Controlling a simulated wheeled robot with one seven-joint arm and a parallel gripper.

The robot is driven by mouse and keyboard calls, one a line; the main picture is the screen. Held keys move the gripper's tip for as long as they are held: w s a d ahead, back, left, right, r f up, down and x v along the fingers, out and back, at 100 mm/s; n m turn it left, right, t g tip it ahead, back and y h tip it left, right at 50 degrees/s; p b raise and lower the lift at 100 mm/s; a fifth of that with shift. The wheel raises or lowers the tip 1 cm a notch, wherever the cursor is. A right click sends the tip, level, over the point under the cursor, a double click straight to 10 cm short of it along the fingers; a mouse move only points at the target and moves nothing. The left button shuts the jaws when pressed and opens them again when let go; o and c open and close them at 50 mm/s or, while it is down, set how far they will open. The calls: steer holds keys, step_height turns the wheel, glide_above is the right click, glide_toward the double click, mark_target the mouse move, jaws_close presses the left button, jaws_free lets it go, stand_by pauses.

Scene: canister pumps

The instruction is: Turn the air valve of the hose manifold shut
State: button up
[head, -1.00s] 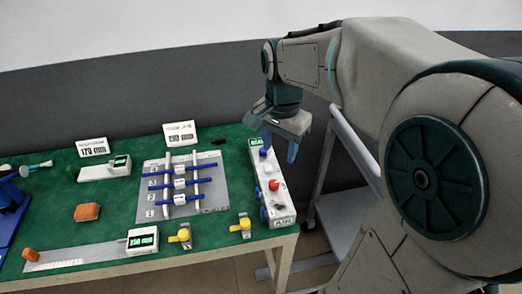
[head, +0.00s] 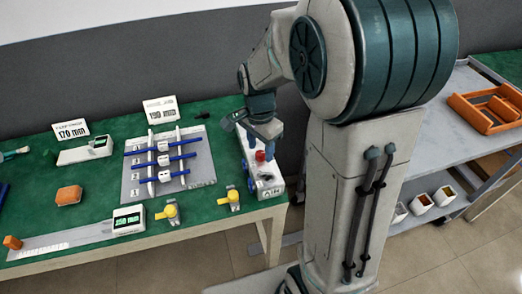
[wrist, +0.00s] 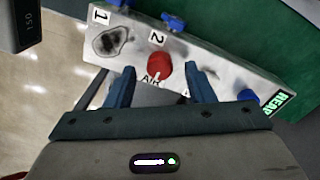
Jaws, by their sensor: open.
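The hose manifold (head: 268,181) is a long pale block at the right end of the green table, with blue fittings along its side. Its red round knob (head: 260,156) stands on top; in the wrist view the red knob (wrist: 158,66) sits beside a partly covered "AIR" label. My gripper (head: 264,137) is above the manifold, pointing down. In the wrist view my gripper (wrist: 160,72) is open and empty, with one finger to each side of the knob in the picture. Neither finger visibly touches it; the height gap cannot be told.
A grey board (head: 201,177) with blue and white rods lies left of the manifold. Two yellow valves (head: 171,212) (head: 231,200) are near the table's front edge. A grey cart (head: 400,126) with an orange tray (head: 492,106) stands to the right.

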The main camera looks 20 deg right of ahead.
steer(key=shift+f, duration=0.75)
steer(key=c, duration=1)
